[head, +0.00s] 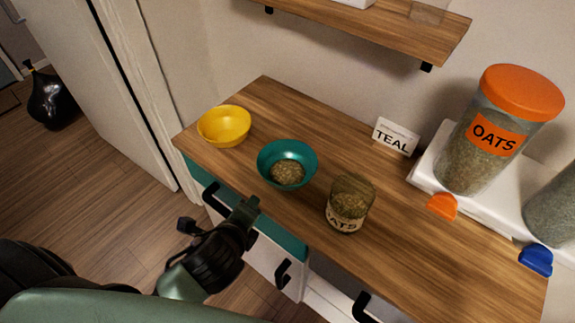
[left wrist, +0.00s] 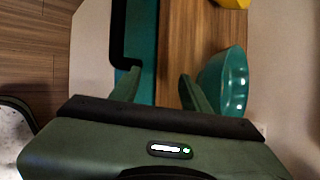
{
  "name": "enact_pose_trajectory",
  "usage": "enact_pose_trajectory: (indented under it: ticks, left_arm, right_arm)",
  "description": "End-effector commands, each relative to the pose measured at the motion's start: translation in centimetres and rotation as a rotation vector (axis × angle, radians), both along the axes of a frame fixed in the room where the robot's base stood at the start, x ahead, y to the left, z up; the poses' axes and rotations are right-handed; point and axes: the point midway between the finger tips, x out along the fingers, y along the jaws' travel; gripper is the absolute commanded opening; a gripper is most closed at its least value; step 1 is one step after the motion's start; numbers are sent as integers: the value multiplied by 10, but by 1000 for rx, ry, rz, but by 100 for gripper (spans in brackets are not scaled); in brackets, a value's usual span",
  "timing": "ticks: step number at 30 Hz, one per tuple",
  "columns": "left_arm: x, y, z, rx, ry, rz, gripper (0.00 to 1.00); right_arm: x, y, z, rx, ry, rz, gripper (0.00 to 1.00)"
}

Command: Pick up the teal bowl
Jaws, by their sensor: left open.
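The teal bowl (head: 287,153) stands on the wooden counter and holds a small heap of oats. It also shows in the left wrist view (left wrist: 234,82), just right of the right-hand finger. My left gripper (head: 246,210) is open and empty near the counter's front edge, in front of and a little left of the bowl. In the left wrist view my left gripper (left wrist: 158,90) has its fingers apart over the counter edge, with the bowl outside them. My right gripper is not in view.
A yellow bowl (head: 224,125) stands left of the teal bowl, and a jar of oats (head: 350,203) stands close to its right. A TEAL card (head: 395,138) and an orange-lidded dispenser (head: 487,135) are further right. Black drawer handles (head: 213,197) project from the front.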

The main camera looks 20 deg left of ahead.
Motion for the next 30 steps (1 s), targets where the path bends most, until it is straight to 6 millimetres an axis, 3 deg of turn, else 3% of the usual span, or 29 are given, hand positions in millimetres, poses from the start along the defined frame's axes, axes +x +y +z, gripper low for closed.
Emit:
enact_pose_trajectory:
  ticks: [7,15,30]
  left_arm:
    - [13,-5,34,287,-66,-239,46]
    - [22,-12,71,627,-129,-470,46]
    - [75,-4,48,670,-133,-495,46]
  right_arm:
    - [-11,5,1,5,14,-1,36]
    - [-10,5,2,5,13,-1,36]
    - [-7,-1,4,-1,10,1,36]
